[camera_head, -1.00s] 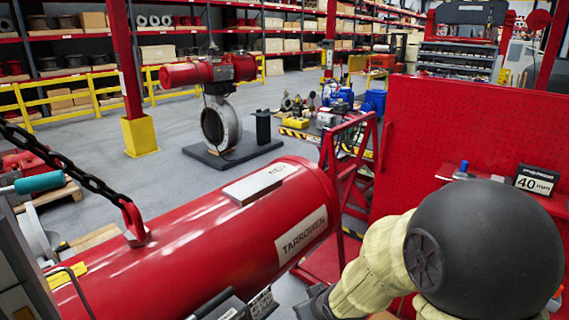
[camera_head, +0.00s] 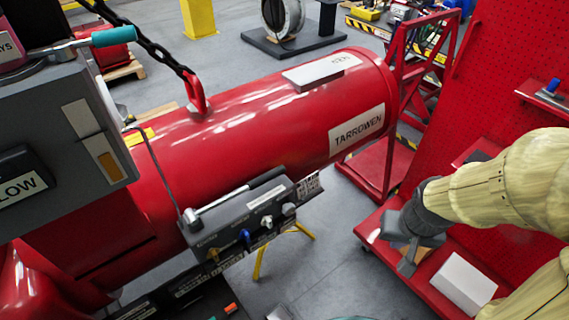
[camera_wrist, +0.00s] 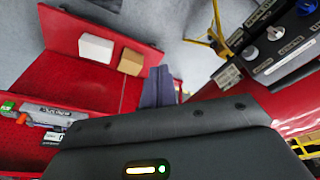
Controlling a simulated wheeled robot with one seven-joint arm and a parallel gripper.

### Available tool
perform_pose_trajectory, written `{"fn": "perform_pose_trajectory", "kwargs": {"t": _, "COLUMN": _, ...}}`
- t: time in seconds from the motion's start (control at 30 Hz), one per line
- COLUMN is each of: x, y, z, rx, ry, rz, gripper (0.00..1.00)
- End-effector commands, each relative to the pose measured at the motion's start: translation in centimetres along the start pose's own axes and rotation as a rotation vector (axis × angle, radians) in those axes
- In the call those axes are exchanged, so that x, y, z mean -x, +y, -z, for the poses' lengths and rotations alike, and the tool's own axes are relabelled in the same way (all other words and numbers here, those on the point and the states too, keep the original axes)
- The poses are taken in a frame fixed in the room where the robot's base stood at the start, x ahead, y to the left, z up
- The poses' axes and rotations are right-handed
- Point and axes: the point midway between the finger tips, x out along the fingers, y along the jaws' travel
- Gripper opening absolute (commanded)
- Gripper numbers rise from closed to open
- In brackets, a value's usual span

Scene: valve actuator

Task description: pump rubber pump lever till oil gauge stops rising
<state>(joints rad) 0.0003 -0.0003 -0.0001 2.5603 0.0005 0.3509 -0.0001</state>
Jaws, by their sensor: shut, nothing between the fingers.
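The pump lever with its teal rubber grip (camera_head: 113,36) sticks out to the right from the top of a grey box (camera_head: 60,140) at the left of the head view. A gauge window (camera_head: 108,160) on the box front has an orange-brown lower part and a pale upper part; I take this to be the oil gauge. My gripper (camera_head: 406,264) is at the right, far from the lever, pointing down above the red cart. It is shut and empty. In the wrist view its fingers (camera_wrist: 158,88) sit together over the cart edge. The lever is not in the wrist view.
The red TARROWEN cylinder (camera_head: 250,130) lies between gripper and lever, with a chain (camera_head: 150,45) above it. A control block (camera_head: 240,220) with knobs and a silver handle is in front. A white box (camera_head: 463,283) sits on the red cart (camera_head: 425,275). A red pegboard (camera_head: 520,60) stands right.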

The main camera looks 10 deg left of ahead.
Motion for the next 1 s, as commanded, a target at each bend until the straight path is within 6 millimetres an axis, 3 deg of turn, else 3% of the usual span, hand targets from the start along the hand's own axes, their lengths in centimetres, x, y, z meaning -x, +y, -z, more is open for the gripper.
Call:
{"fn": "perform_pose_trajectory", "kwargs": {"t": 0.87, "x": 0.00, "y": -0.01, "z": 0.03, "rx": 0.001, "ry": 0.001, "rz": 0.000, "gripper": 0.00}}
{"fn": "perform_pose_trajectory", "kwargs": {"t": 1.0, "x": -0.14, "y": -0.04, "z": 0.25, "rx": -0.003, "ry": 0.008, "rz": -0.001, "gripper": 0.24}}
